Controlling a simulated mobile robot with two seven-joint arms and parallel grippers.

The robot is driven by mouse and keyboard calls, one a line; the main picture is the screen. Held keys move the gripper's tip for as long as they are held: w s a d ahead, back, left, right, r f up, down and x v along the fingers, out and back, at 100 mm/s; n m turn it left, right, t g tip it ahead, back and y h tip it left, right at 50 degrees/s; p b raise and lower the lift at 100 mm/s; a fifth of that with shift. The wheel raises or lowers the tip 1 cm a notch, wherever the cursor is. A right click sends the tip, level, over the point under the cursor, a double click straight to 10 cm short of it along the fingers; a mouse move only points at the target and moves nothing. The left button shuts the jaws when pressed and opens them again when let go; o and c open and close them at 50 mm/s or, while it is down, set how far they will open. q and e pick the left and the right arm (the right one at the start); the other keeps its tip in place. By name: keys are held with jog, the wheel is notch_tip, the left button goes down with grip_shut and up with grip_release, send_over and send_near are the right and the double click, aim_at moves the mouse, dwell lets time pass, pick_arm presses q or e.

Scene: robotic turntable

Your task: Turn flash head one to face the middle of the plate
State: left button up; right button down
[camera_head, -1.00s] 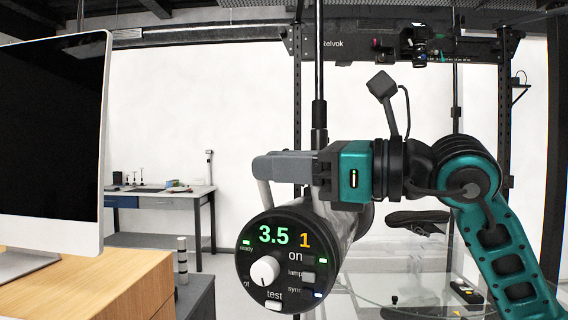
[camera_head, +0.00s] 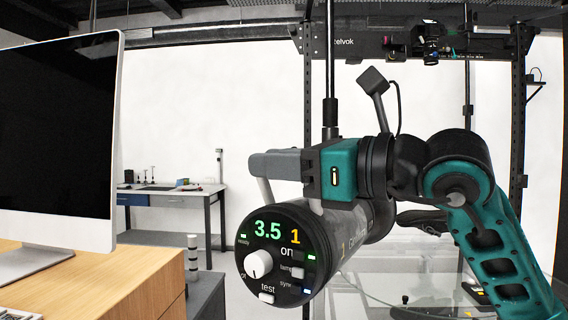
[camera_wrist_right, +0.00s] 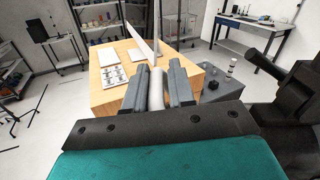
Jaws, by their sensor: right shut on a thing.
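Flash head one (camera_head: 278,255) is a dark cylinder. Its round back panel shows a green 3.5, an orange 1, a white knob and buttons, and faces toward me and slightly left. Its barrel points away to the right; its front end is hidden. My right gripper (camera_head: 272,164), above the barrel, is shut on the flash head's pale handle. In the right wrist view the handle (camera_wrist_right: 156,88) stands between the two grey fingers. The clear glass plate (camera_head: 400,265) lies beyond, low on the right, with a black shoe-like thing (camera_head: 422,218) over it. My left gripper is not in view.
A monitor (camera_head: 55,130) stands on a wooden desk (camera_head: 110,285) at the left. A grey cabinet (camera_head: 205,292) adjoins it. A dark upright pole (camera_head: 330,80) rises behind my gripper. A frame with a camera (camera_head: 430,45) spans the top right. A workbench (camera_head: 180,194) is far back.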

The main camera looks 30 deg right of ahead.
jog(key=shift+a+f, duration=0.3)
jog(key=shift+f, duration=0.05)
jog(key=shift+w+a+m+h, duration=0.2)
jog(key=shift+w+m+h, duration=0.2)
jog(key=shift+w+h, duration=0.15)
jog(key=shift+a+t, duration=0.1)
jog(key=shift+t, duration=0.2)
jog(key=shift+w+a+m+h, duration=0.2)
jog(key=shift+w+m+h, duration=0.25)
jog(key=shift+h, duration=0.1)
jog(key=c, duration=1.3)
grip_release()
jog(key=shift+o, duration=0.9)
jog(key=shift+s+r, duration=0.1)
jog(key=shift+t, duration=0.3)
jog(key=shift+r, duration=0.1)
